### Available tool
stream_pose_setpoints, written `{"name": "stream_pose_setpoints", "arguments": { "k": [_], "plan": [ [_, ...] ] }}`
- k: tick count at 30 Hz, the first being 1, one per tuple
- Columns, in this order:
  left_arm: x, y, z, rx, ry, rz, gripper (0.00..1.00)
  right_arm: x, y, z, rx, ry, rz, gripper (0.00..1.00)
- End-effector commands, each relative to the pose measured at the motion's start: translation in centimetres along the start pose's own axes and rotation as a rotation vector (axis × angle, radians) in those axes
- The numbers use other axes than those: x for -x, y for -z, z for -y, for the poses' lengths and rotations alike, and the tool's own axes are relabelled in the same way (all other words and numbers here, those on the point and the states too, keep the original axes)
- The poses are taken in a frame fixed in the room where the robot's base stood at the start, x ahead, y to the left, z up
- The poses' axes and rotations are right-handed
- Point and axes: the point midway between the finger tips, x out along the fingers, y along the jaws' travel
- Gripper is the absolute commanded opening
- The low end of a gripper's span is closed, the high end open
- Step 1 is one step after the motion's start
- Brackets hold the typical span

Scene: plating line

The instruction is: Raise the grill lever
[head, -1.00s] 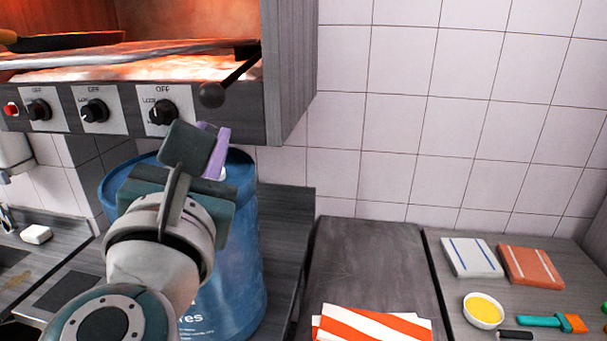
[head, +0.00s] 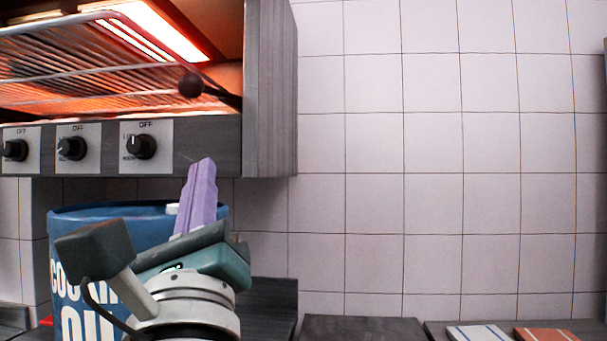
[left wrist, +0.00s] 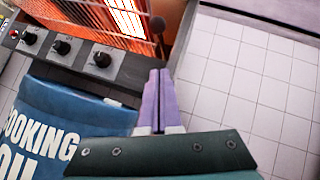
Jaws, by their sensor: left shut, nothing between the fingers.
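The grill lever is a dark rod with a round black knob (head: 191,85) at the right front of the grill. The rod slopes up from its right end to the knob, which sits in front of the wire rack (head: 90,62). The knob also shows in the left wrist view (left wrist: 157,24). My left gripper (head: 205,168) has purple fingers, shut and empty, pointing up below the lever and apart from it. The fingers show in the left wrist view (left wrist: 159,75), pressed together below the knob. My right gripper is out of view.
The grill front carries several black dials (head: 141,146). A blue cooking oil drum (head: 70,235) stands below the grill, behind my left gripper. The tiled wall (head: 430,150) to the right is bare. Folded cloths (head: 478,333) lie at the lower right.

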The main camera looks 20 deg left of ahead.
Motion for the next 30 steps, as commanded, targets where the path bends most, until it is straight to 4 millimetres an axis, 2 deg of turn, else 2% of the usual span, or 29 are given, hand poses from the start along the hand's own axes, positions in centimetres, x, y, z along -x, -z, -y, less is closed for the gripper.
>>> {"name": "stream_pose_setpoints", "arguments": {
  "k": [1, 6, 10, 12, 19, 30],
  "plan": [
    [-1.6, -0.5, 0.3, -0.001, 0.001, 0.002, 0.00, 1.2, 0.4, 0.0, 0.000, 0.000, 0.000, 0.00],
    [-5.4, -0.5, 0.3, -0.002, -0.001, 0.001, 0.00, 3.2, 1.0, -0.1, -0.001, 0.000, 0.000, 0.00],
    [-8.0, -0.4, 0.2, -0.002, 0.000, -0.001, 0.00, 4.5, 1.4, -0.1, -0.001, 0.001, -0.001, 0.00],
    [-8.7, -1.5, 0.3, -0.001, 0.000, -0.003, 0.00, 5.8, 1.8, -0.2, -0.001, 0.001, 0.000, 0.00],
    [-9.9, -2.7, 0.1, -0.002, 0.000, -0.003, 0.00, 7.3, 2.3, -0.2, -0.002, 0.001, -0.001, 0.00],
    [-9.9, -2.7, 0.0, -0.001, 0.000, -0.003, 0.00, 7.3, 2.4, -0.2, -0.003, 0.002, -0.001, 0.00]
  ]
}}
